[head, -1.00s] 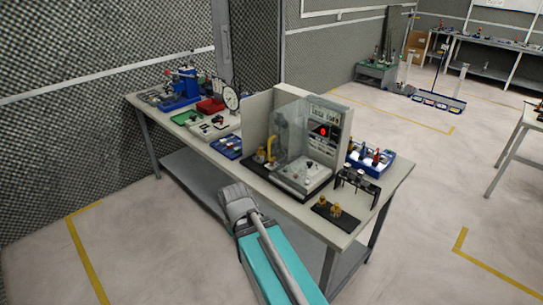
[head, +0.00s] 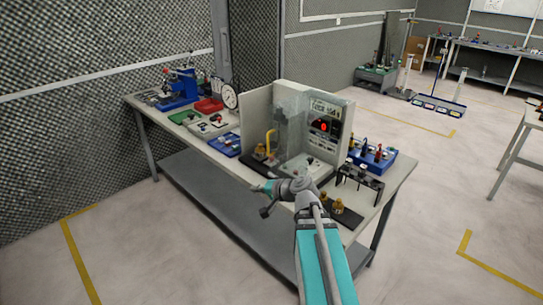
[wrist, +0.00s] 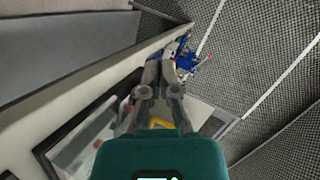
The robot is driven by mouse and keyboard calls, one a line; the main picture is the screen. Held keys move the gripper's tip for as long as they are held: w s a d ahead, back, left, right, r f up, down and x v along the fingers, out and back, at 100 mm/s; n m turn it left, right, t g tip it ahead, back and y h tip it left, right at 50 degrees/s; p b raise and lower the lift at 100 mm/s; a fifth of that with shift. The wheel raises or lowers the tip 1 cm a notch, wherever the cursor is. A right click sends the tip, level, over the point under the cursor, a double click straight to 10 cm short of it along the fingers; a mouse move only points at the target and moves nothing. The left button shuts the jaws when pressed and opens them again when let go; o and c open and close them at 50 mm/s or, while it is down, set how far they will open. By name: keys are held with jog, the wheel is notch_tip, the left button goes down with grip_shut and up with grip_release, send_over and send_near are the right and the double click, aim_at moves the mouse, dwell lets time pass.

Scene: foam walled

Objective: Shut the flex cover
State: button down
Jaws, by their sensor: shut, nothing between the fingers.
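The flex cover looks to be the clear panel (head: 291,125) standing upright on the tester in the head view, between the pale side wall and the panel with a red lit display. The fixture bed beneath it is partly hidden by my arm. My gripper (head: 262,188) is at the bench's front edge, in front of the tester, pointing left. It is shut and empty, apart from the cover. In the wrist view my closed fingers (wrist: 162,65) point along the bench edge.
A yellow curved handle (head: 270,142) stands inside the tester. A black stand (head: 361,178) and a blue tray (head: 371,157) are to its right. Brass pieces (head: 338,205) sit near my arm. A blue tray (head: 225,144) and a dial gauge (head: 230,96) are to the left.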

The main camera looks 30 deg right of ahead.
jog(key=d+r+m+t+h+b, duration=0.1)
jog(key=d+r+m+t+h, duration=0.1)
jog(key=d, duration=0.5)
jog(key=d+r+m+t+h+b, duration=0.1)
jog(key=d+r+m+t+h, duration=0.1)
jog(key=d+m+t, duration=0.2)
jog(key=d+m, duration=0.1)
jog(key=d, duration=0.2)
jog(key=shift+d+r+m, duration=0.25)
jog(key=shift+d+m, duration=0.05)
jog(key=shift+m, duration=0.1)
send_near(272, 149)
jog(key=w+a+r, duration=0.3)
jog(key=w+a, duration=0.1)
jog(key=w, duration=0.1)
jog(key=shift+s+r, duration=0.1)
jog(key=shift+s, duration=0.05)
